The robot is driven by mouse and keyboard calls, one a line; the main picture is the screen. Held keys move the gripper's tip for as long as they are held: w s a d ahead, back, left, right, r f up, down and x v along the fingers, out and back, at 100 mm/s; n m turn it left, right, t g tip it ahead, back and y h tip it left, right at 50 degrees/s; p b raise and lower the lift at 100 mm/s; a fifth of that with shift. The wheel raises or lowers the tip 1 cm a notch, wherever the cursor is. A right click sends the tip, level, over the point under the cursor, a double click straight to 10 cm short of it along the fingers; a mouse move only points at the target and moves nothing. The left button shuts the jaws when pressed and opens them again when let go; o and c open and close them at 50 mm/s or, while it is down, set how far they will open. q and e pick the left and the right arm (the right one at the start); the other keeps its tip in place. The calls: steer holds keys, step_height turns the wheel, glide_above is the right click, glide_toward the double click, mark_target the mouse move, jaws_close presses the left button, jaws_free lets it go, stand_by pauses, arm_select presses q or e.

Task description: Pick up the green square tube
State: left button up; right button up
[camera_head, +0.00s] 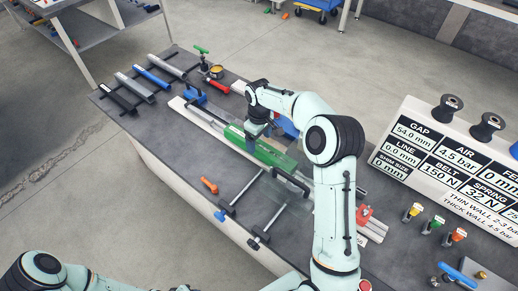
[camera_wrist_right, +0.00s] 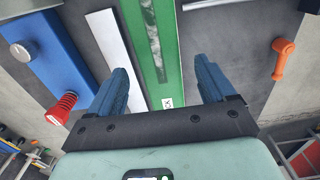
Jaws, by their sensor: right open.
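The green square tube (camera_head: 270,153) lies lengthwise on the rack in the middle of the bench in the head view. It also shows as a long green bar with a grey, glassy strip along its top in the right wrist view (camera_wrist_right: 171,40). My right gripper (camera_head: 257,137) is above the tube's left part, pointing down. In the right wrist view its two blue fingers (camera_wrist_right: 160,72) are open and apart, with the green bar between them and nothing gripped. Whether the fingertips reach down beside the tube is unclear. My left gripper is out of view.
A white strip (camera_wrist_right: 108,42) and a blue block (camera_wrist_right: 42,60) with a red knob (camera_wrist_right: 61,108) lie beside the green bar. An orange handle (camera_head: 209,185) is at the bench front. Several dark, blue and grey bars lie left. A sign board (camera_head: 450,150) stands right.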

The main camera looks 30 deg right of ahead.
mark_target(259, 145)
steer(key=shift+f, duration=1.8)
jaws_close()
steer(key=shift+w+r, duration=0.1)
steer(key=shift+r, duration=0.1)
